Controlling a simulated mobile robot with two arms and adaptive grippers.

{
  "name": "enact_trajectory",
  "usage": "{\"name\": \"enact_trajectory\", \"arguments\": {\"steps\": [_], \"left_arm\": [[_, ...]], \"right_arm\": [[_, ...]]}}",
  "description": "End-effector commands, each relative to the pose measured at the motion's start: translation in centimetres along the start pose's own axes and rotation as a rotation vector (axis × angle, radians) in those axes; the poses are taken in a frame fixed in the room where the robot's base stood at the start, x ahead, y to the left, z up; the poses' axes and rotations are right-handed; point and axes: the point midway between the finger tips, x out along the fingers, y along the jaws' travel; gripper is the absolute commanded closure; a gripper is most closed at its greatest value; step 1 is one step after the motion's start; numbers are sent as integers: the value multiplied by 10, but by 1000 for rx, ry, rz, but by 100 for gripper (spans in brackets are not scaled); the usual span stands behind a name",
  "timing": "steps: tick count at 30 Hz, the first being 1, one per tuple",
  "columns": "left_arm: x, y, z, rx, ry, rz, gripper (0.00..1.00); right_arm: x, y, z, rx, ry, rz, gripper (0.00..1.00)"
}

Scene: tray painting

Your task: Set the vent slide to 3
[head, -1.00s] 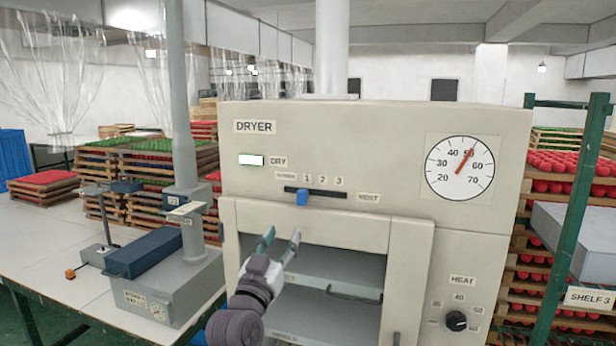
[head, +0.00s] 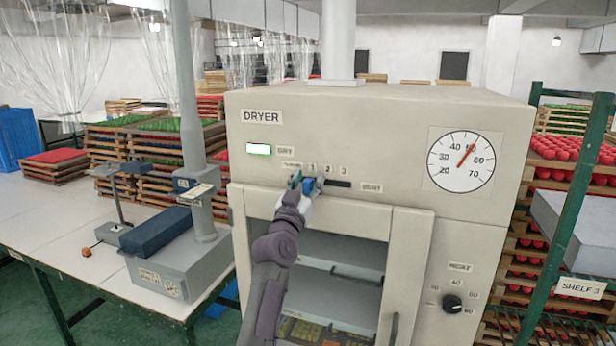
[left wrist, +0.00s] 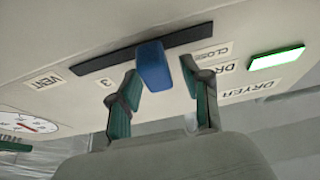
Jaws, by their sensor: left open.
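The vent slide is a dark horizontal slot (head: 339,184) with a blue knob (left wrist: 153,66), on the front of the cream dryer (head: 400,125). Labels 1, 2 and 3 stand above the slot in the head view. The knob is near mark 1, left of 3, partly covered by my fingers there. My left gripper (head: 307,184) is open, with its fingers on either side of the knob. In the left wrist view, my left gripper (left wrist: 159,71) shows small gaps beside the knob. The 3 label (left wrist: 105,83) shows there, upside down. My right gripper is not in view.
Below the slide is the dryer's open front with shelves (head: 345,290). A heat knob (head: 452,303) and a round gauge (head: 461,161) are on its right. A green rack (head: 570,200) stands at right, a table (head: 50,225) with a grey device at left.

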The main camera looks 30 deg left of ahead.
Motion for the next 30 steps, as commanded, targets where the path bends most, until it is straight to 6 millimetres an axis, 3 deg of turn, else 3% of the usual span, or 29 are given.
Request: {"name": "enact_trajectory", "arguments": {"steps": [8, 17, 30], "left_arm": [[1, 0, 0, 0, 0, 0, 52], [1, 0, 0, 0, 0, 0, 100], [2, -6, 4, 0, 0, 0, 100]], "right_arm": [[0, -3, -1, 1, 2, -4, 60], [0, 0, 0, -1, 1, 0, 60], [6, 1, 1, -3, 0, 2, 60]]}}
